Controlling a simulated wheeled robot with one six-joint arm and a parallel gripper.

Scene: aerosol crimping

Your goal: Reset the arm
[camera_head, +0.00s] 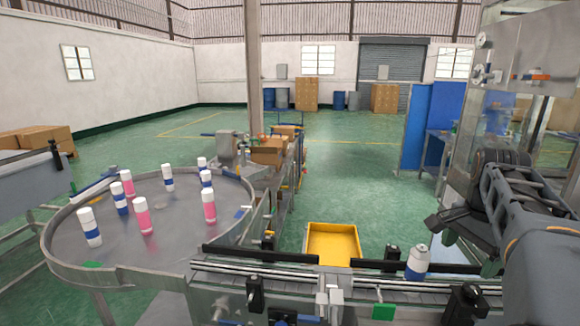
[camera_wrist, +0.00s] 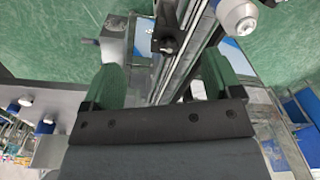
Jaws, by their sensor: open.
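My gripper (camera_wrist: 163,82) shows in the wrist view with its two green finger pads set wide apart. It is open, with nothing held between the pads. Below and between them I see a conveyor's metal rails and the green floor. A can top (camera_wrist: 237,15) shows at the upper right of the wrist view, apart from the fingers.
A round turntable (camera_head: 160,262) at the left carries several upright cans with blue or pink bodies. A yellow tray (camera_head: 332,245) is behind the conveyor. A machine with clear panels (camera_head: 530,60) rises at the right, close to my arm. Green floor beyond is open.

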